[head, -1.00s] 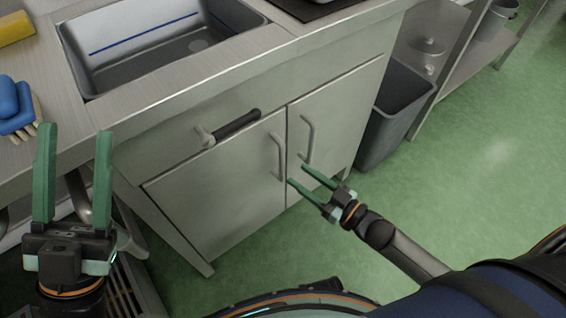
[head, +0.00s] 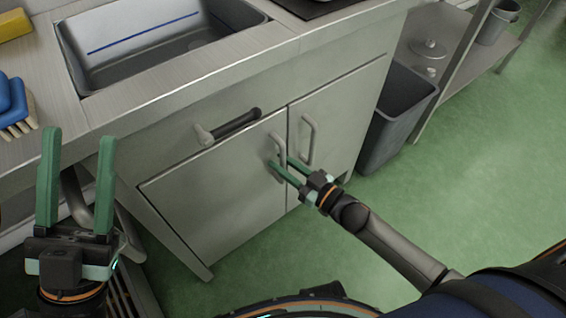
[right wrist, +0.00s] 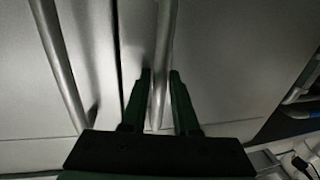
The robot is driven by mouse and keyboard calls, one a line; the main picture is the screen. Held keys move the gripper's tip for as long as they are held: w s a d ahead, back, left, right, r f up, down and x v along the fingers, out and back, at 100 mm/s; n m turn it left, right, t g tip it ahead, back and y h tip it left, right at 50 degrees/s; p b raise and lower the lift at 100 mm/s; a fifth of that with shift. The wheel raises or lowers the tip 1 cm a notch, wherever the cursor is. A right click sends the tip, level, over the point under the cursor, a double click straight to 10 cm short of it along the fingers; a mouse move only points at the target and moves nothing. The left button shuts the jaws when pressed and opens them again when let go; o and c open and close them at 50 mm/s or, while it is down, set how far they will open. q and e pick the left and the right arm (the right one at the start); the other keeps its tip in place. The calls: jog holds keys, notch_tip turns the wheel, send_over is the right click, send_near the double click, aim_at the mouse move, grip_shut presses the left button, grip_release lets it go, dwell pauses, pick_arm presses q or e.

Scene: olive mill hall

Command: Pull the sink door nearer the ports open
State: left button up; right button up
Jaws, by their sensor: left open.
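The sink cabinet has two grey doors, both shut. The left door (head: 215,195) has a vertical bar handle (head: 279,146) near the seam; the right door (head: 345,115) has a matching handle (head: 309,140). My right gripper (head: 282,161) is open at the left door's handle. In the right wrist view its fingers (right wrist: 160,74) stand on either side of that bar (right wrist: 164,45), with the other handle (right wrist: 62,65) to the left. I cannot tell whether a finger touches the bar. My left gripper (head: 78,137) is open and empty at the far left. I cannot clearly identify the ports.
The sink (head: 165,45) is set in the steel counter (head: 115,110). A blue brush (head: 14,105) lies at the left edge. A grey bin (head: 395,120) stands right of the cabinet. Green floor is open on the right.

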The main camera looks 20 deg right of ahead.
grip_shut()
dwell(1.0)
